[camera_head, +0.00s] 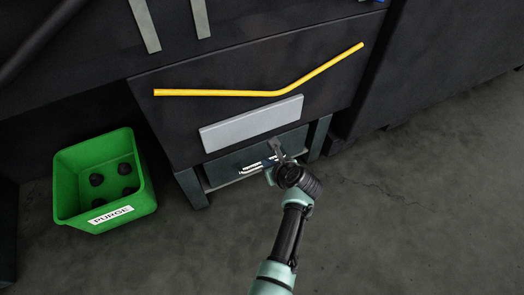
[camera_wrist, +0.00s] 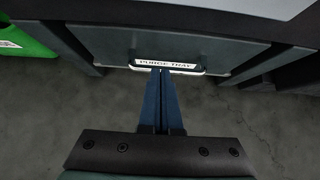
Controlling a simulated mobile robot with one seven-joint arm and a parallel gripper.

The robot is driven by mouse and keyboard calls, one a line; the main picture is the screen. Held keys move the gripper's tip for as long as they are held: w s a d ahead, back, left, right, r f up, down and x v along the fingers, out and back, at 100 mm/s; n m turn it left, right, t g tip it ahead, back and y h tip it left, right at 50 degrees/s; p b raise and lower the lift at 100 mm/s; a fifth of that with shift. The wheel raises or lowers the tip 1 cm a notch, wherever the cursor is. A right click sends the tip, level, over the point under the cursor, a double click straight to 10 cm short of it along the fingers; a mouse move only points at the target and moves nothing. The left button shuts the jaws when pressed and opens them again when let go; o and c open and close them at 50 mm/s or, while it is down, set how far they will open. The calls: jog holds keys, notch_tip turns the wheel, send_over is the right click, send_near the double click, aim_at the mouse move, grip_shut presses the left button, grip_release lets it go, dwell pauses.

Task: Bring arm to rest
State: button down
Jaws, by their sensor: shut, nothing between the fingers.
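My arm reaches up from the bottom of the head view to the front of a dark tray (camera_head: 230,167) below the machine. My gripper (camera_wrist: 163,72) has its two blue-grey fingers together, with nothing held between them. In the wrist view the fingertips overlap the silvery handle (camera_wrist: 195,71) on the tray front (camera_wrist: 110,43). I cannot tell whether they touch it. A white label reading "PURGE TRAY" (camera_wrist: 163,63) shows just above the fingertips.
A green bin (camera_head: 68,190) labelled "PURGE" stands on the floor at left with several dark lumps inside. A yellow bent tube (camera_head: 215,93) and a grey plate (camera_head: 250,123) are above the tray. The concrete floor (camera_head: 420,220) at right is clear.

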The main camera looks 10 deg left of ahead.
jog(key=shift+p+v, duration=1.3)
jog(key=shift+v, duration=0.95)
jog(key=shift+d+f, duration=0.1)
